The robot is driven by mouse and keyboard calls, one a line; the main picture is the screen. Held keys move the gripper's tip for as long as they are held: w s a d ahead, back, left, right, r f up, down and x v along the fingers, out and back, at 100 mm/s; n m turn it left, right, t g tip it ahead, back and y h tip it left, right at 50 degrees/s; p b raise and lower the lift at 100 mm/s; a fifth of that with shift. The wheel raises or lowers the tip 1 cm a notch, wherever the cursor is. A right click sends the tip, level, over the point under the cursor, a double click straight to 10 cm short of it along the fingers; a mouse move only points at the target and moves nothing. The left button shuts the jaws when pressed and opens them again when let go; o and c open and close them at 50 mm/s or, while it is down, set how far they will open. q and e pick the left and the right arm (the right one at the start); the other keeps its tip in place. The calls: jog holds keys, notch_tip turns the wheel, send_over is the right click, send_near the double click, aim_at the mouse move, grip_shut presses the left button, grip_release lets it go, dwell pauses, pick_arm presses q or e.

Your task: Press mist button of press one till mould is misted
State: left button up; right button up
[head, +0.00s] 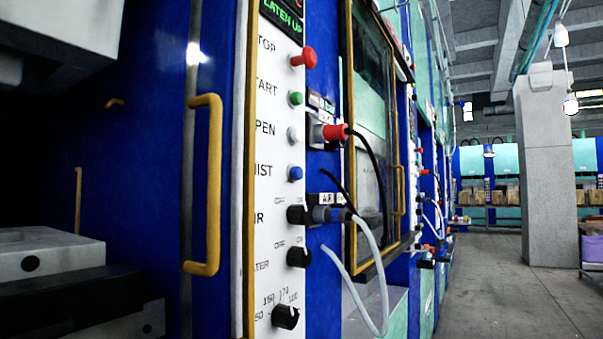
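A white control panel (275,215) of a blue press stands close in front of me, seen at a steep angle. The blue button (295,174) sits beside the partly cut-off label ending in "IST". Above it are a grey button (292,135) by "PEN", a green button (296,99) by "TART" and a red mushroom button (304,59) by "TOP". Below it are several black knobs (299,257). A green-lit display (283,14) at the top reads "LATEN UP". Neither gripper shows in this view. I cannot see any mist or a mould surface clearly.
A yellow handle (206,184) sticks out left of the panel. Open grey floor (500,285) runs back past a concrete pillar (545,165) to more presses.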

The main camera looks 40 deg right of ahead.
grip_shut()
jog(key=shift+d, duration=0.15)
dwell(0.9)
